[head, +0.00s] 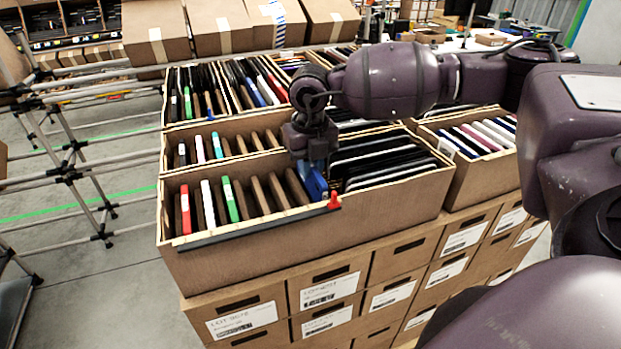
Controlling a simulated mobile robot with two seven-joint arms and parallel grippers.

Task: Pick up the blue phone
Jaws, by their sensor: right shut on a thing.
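The blue phone (314,181) is in the near open carton (330,217), at the middle of its row. It stands on edge, slightly tilted, between brown dividers on the left and dark devices on the right. My right gripper (313,162) points down from above and is shut on the upper part of the blue phone. The fingertips partly cover the phone, and its lower end is hidden inside the carton. My left gripper is not in view.
Red, white and green phones (230,199) stand between dividers at the left of the carton. Dark tablets (385,165) fill its right side. A red clip (333,200) sits on the front rim. More filled cartons (480,137) surround it. A pipe rack (75,170) stands left.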

